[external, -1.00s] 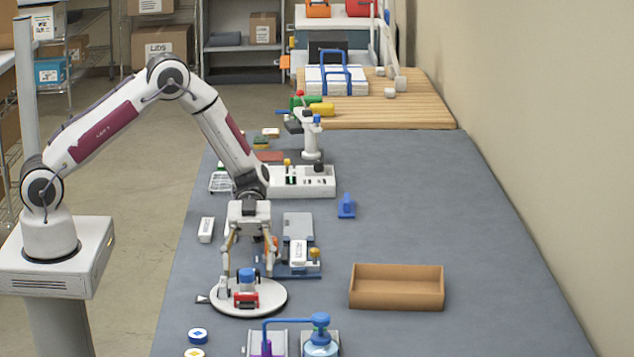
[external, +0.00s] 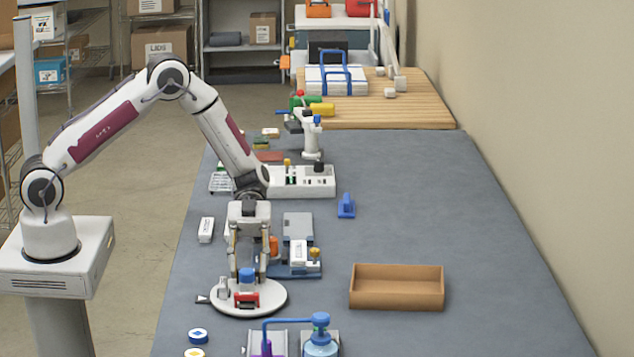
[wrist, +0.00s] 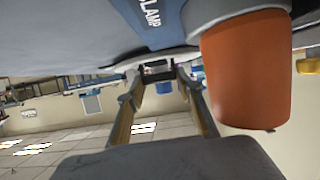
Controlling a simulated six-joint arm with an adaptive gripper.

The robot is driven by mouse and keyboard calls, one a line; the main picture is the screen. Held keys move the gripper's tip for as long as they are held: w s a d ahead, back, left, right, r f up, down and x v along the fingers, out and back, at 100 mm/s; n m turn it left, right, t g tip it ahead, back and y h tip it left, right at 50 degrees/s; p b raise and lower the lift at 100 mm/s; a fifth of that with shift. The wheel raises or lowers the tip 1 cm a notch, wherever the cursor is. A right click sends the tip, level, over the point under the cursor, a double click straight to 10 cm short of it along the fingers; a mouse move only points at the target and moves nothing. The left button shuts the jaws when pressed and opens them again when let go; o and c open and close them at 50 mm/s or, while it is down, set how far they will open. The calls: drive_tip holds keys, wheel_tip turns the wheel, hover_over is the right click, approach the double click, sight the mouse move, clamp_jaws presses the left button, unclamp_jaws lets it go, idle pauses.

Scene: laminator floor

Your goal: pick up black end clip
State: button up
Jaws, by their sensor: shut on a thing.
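My gripper (external: 248,272) points down over the round white plate (external: 272,302), just behind the blue-capped item (external: 247,276). In the wrist view its two fingers (wrist: 158,76) are drawn in on a small dark piece between their tips, which looks like the black end clip (wrist: 157,73). In the external view the clip is too small and too hidden by the fingers to make out. A red part (external: 246,298) and a small grey-white block (external: 223,287) sit on the plate near the fingertips.
An orange cylinder (wrist: 246,70) is close beside the fingers in the wrist view. A grey-blue fixture (external: 298,228) stands right of the gripper. An open brown tray (external: 397,302) lies further right. A blue-topped bottle (external: 320,340) stands in front. The grey table between fixture and wall is mostly clear.

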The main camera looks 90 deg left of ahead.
drive_tip(key=shift+r, duration=0.2)
wheel_tip(320, 180, up, 10)
drive_tip(key=shift+f, duration=0.15)
idle(0.4)
idle(0.5)
